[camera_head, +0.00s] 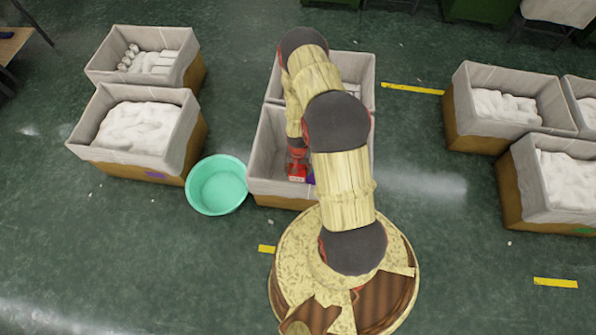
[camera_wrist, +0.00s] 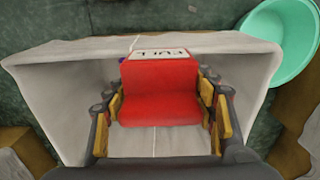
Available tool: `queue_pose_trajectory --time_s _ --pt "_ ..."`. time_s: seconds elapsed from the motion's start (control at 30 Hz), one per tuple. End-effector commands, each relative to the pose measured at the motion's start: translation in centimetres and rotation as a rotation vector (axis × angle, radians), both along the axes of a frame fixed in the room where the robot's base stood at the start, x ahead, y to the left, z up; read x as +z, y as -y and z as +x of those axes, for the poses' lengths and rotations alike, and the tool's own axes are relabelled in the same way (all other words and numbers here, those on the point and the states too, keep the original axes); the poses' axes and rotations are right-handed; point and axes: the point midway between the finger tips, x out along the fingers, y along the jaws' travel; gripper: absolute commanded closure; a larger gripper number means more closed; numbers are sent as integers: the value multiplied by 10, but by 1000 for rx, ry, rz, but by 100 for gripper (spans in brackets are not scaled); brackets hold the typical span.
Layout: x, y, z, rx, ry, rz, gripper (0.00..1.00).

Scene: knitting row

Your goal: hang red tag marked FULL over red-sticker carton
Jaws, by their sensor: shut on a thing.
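My gripper (camera_wrist: 162,112) is shut on the red tag (camera_wrist: 160,92), with a yellow-padded finger at each side. The tag's white strip marked FULL (camera_wrist: 160,53) lines up with a carton rim in the wrist view; I cannot tell whether it touches. In the head view the red tag (camera_head: 297,172) shows small, inside the near rim of the middle front carton (camera_head: 275,201). That carton has a pale liner (camera_wrist: 60,80) and looks empty where visible. I see no red sticker. A small purple patch (camera_head: 311,180) shows beside the tag.
A green basin (camera_head: 217,185) stands left of the middle carton. A filled carton with a purple sticker (camera_head: 155,174) is at left, one with a green sticker (camera_head: 585,230) at right. Further cartons stand behind. Open floor lies right of the middle carton.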

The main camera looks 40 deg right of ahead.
Motion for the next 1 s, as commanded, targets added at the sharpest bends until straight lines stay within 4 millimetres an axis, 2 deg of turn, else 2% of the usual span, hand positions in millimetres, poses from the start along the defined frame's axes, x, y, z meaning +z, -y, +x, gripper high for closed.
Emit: queue_pose_trajectory --time_s 1.0 --pt "-64 0 0 0 0 0 67"
